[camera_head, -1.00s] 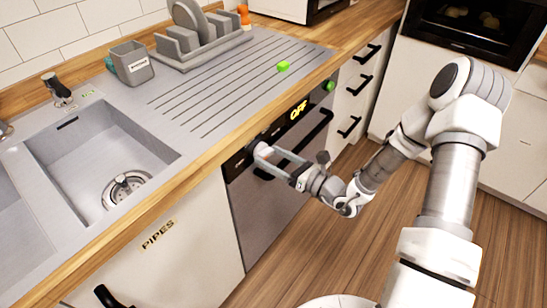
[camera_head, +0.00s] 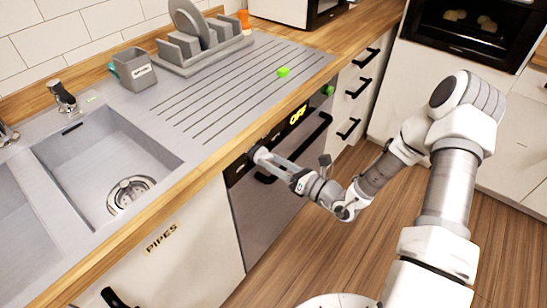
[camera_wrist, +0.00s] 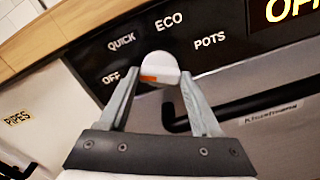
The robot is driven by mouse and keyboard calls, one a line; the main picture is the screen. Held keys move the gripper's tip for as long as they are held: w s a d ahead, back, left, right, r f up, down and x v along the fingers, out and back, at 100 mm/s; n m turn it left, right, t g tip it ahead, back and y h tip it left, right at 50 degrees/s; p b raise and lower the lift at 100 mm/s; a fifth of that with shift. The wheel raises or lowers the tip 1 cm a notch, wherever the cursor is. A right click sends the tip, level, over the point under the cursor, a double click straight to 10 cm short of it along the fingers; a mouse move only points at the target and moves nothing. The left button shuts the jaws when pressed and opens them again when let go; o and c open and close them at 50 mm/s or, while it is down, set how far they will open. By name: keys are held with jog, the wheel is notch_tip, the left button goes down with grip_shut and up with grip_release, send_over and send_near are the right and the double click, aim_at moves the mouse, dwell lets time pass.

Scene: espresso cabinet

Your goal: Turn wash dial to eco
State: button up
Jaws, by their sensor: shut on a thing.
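The wash dial (camera_wrist: 163,66) is a white knob with an orange mark on its left side, toward the OFF label (camera_wrist: 111,77). The labels QUICK (camera_wrist: 121,41), ECO (camera_wrist: 169,22) and POTS (camera_wrist: 209,40) run around it on the black panel. My gripper (camera_wrist: 160,82) has one finger on each side of the knob and is shut on it. In the head view my gripper (camera_head: 270,160) reaches the left end of the dishwasher panel, and its fingers partly hide the dial.
The dishwasher display (camera_head: 298,113) is lit and reads OFF. A dark bar handle (camera_head: 305,142) runs across the dishwasher front, close to my gripper. A green button (camera_head: 327,90) is at the panel's right end. The wooden counter edge (camera_head: 222,158) lies just above.

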jog(key=m+p, duration=0.1)
jog(key=m, duration=0.1)
jog(key=m+p, duration=0.1)
jog(key=p, duration=0.1)
jog(key=shift+r+m, duration=0.2)
jog(key=shift+m, duration=0.2)
jog(key=m+p, duration=0.3)
jog(key=m, duration=0.1)
jog(key=shift+f+m, duration=0.1)
jog(key=shift+m, duration=0.2)
jog(key=m+p, duration=0.2)
jog(key=m, duration=0.2)
jog(key=shift+f, duration=0.1)
jog(key=shift+f+m+p, duration=0.1)
jog(key=shift+m+p, duration=0.75)
jog(key=shift+m, duration=1.65)
jog(key=o, duration=1.4)
